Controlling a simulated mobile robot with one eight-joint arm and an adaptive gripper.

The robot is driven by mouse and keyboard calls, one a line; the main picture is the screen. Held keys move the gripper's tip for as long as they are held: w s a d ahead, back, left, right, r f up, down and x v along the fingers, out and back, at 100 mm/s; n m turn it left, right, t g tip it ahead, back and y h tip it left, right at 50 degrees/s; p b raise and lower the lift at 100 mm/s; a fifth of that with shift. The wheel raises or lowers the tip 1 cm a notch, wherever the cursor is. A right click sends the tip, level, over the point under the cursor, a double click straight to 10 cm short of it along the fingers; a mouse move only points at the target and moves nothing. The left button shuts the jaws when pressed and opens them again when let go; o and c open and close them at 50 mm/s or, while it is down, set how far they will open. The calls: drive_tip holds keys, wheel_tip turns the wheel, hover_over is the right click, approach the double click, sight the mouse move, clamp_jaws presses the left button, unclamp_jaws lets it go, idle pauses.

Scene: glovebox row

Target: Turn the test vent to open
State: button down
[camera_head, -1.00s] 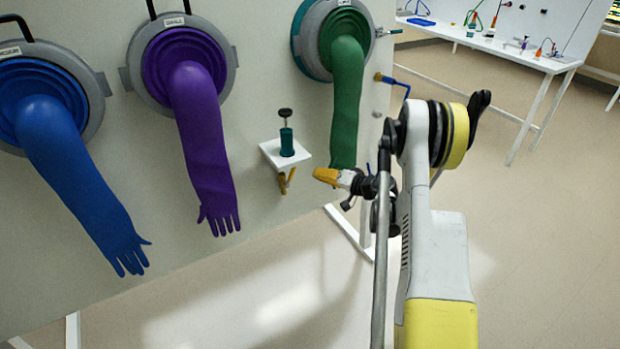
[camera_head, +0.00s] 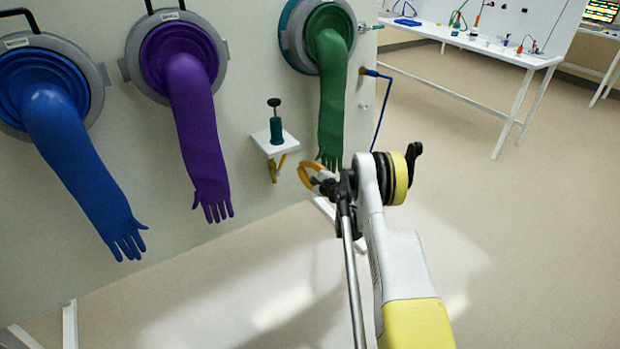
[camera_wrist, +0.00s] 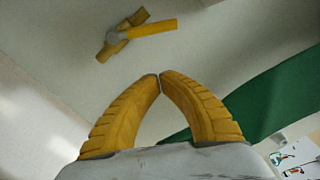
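A small brass valve with a yellow lever (camera_head: 277,168) sits on the panel under a small white shelf (camera_head: 275,143); no label on it is readable. In the wrist view its yellow lever (camera_wrist: 152,28) points right from the brass body, beyond my fingertips and apart from them. My gripper (camera_head: 302,172) has yellow curved fingers and is just right of the valve in the head view. In the wrist view the fingertips (camera_wrist: 160,77) meet with nothing between them.
The green glove (camera_head: 331,105) hangs close beside my gripper and fills the wrist view's right side. Purple (camera_head: 198,130) and blue (camera_head: 75,150) gloves hang to the left. A teal plunger-topped bottle (camera_head: 276,128) stands on the shelf. A blue fitting (camera_head: 372,73) is on the panel's edge. Floor at right is clear.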

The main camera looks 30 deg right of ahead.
sight(281, 163)
drive_tip(key=w+a, duration=0.1)
drive_tip(key=a+r+b, duration=0.1)
drive_tip(key=w+a, duration=0.1)
drive_tip(key=shift+w+a+r+b, duration=0.3)
drive_tip(key=shift+a+r+b, duration=0.05)
drive_tip(key=shift+b, duration=0.05)
drive_tip(key=shift+a, duration=0.1)
drive_tip(key=shift+r+n, duration=0.15)
drive_tip(key=shift+n, duration=0.25)
